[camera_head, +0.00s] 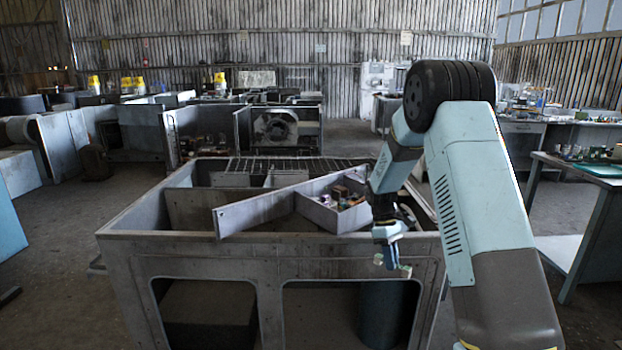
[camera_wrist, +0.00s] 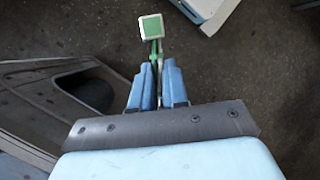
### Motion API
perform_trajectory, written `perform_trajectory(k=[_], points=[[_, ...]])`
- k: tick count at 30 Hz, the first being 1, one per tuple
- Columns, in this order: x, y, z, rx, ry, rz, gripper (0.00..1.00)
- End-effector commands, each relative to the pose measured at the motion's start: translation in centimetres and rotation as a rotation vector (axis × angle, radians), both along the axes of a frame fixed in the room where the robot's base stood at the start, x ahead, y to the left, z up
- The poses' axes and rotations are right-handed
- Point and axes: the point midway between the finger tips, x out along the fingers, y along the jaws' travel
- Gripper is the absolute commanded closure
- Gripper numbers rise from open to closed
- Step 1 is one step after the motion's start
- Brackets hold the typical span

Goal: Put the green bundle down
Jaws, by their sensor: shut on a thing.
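My gripper (camera_wrist: 157,68) has blue fingers and is shut on this stem. In the head view my gripper (camera_head: 391,250) hangs pointing down by the front right part of the housing (camera_head: 250,262). Small pale green ends of the bundle (camera_head: 405,271) show at its fingertips. Bare floor lies beneath the bundle in the wrist view, with the housing frame to the left.
An open tray of small parts (camera_head: 335,214) rests across the housing's top, left of my gripper. A table (camera_head: 598,180) with a green mat and a lower shelf stands at the right. Part of a pale, blue-edged thing (camera_wrist: 205,8) shows ahead in the wrist view. Dark floor lies between.

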Motion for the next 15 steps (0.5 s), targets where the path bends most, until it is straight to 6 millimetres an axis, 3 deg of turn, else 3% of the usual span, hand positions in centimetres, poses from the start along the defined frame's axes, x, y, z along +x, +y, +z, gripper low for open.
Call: perform_trajectory(k=[9, 15], points=[[3.2, 0.1, -4.8, 0.000, 0.002, -0.644, 1.00], [4.3, 0.3, -6.3, -0.001, 0.000, -0.860, 1.00]])
